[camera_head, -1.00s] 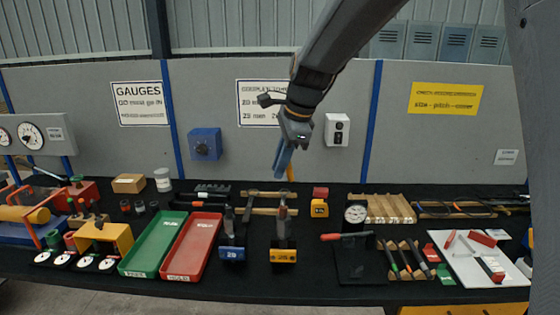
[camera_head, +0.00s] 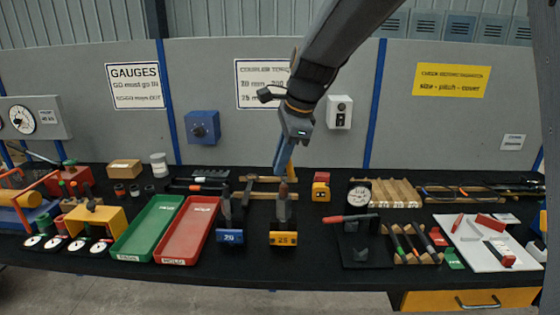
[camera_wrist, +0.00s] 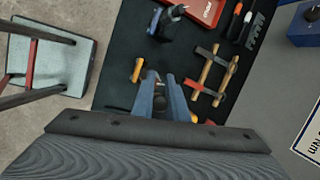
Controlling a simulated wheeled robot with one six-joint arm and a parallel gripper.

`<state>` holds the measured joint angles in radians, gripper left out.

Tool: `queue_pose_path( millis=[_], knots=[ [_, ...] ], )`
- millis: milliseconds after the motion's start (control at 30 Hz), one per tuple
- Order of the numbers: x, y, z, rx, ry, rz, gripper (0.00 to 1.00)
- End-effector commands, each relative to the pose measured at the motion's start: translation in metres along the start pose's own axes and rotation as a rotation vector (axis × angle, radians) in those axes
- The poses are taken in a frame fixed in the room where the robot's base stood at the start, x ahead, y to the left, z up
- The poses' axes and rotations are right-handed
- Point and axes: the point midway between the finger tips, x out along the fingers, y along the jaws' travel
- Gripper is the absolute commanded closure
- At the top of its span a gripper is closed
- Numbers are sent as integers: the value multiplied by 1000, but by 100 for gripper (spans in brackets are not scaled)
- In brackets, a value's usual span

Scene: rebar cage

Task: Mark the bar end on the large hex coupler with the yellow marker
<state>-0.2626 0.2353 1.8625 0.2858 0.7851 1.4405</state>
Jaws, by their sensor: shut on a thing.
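My gripper (camera_head: 283,158) hangs above the bench, its blue fingers pointing down and shut on a slim thing, taken to be the yellow marker, which the fingers almost fully hide. In the wrist view the fingers (camera_wrist: 162,95) are close together with a dark gap between. Below the gripper in the head view, the large hex coupler (camera_head: 283,210) stands upright behind the yellow block marked 25 (camera_head: 283,238), with a reddish bar end on top. The fingertips look above it; I cannot tell the exact gap. A smaller coupler (camera_head: 227,208) stands at the blue block marked 20 (camera_head: 230,236).
Green (camera_head: 148,230) and red (camera_head: 188,232) trays lie to the left. A wooden bar rack (camera_head: 262,186) lies behind. A red-and-yellow box (camera_head: 320,187) is close to the right. A dark stand (camera_head: 362,245) and a marker rack (camera_head: 400,255) are further right.

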Motion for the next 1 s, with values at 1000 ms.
queue_pose_path(
  millis=[1000],
  knots=[
    [10,3,-2,0,0,2,100]
  ],
)
